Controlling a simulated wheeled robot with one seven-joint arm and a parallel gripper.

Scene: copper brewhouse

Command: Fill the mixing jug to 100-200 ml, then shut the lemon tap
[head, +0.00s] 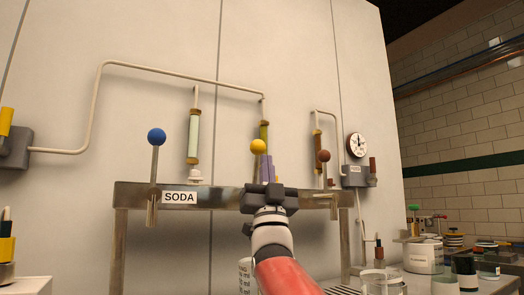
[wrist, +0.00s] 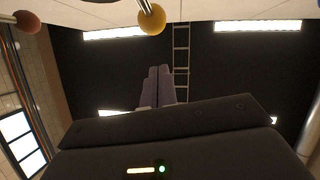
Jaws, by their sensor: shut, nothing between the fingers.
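The yellow-knobbed tap lever (head: 258,146) stands at the middle of the steel tap rail (head: 226,197); its label is hidden, so I cannot tell if it is the lemon tap. My gripper (head: 267,168) is shut and empty, pointing up, its purple fingers just below and right of the yellow knob in the head view. Whether they touch is unclear. In the wrist view the shut fingers (wrist: 160,82) show below the yellow knob (wrist: 152,20). The jug, a white vessel with ml marks (head: 244,276), is mostly hidden behind my arm; its liquid level cannot be seen.
A blue-knobbed lever (head: 156,137) stands left by the SODA label (head: 180,198). A brown-knobbed lever (head: 323,156) stands right. A round dial (head: 356,145) is on the wall. Glasses (head: 382,282) and jars (head: 424,256) crowd the lower right.

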